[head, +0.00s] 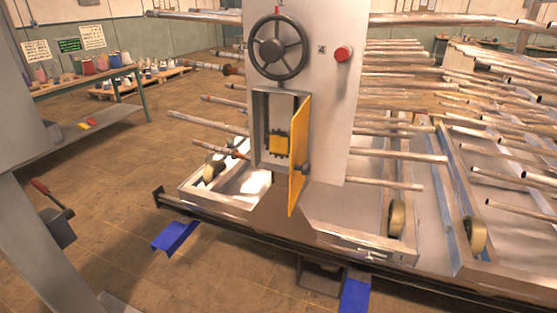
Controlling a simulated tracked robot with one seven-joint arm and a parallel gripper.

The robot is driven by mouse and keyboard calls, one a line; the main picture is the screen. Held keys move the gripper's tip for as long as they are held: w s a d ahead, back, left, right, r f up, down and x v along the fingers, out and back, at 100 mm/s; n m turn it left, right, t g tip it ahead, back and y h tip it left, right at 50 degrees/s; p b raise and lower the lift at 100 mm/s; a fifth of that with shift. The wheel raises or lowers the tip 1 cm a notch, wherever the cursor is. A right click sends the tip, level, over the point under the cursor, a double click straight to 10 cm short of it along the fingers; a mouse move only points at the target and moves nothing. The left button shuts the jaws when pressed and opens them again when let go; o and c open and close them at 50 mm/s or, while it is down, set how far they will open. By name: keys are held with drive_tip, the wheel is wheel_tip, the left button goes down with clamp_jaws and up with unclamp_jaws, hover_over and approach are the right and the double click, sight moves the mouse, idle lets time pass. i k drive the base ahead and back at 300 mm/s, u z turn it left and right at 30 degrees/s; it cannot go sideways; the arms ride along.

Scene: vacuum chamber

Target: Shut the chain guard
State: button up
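The chain guard (297,180) is a narrow yellow door on the front of a light grey upright panel (338,120). It stands open, swung outward at the right side of a framed recess (258,125), and is seen nearly edge-on. A dark knob (305,168) shows near the guard's right side, at lower middle height. Inside the recess is a yellow block with dark toothed edges (278,144). My gripper is not in view.
Above the recess are a dark handwheel (278,48) and a red button (343,54). Several metal tubes (385,182) jut out on both sides. A low rail (300,245) runs in front, with blue feet (176,236). A red-handled lever (52,197) is at left.

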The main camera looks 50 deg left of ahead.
sight(298, 169)
drive_tip(key=z, duration=0.4)
drive_tip(key=i, duration=0.15)
drive_tip(key=u, duration=2.3)
drive_tip(key=k, duration=0.6)
drive_tip(key=u, duration=0.3)
drive_tip(key=i, duration=0.55)
drive_tip(key=z, duration=0.2)
drive_tip(key=k, duration=0.5)
drive_tip(key=u, duration=0.25)
drive_tip(key=i, duration=0.25)
drive_tip(key=z, duration=0.15)
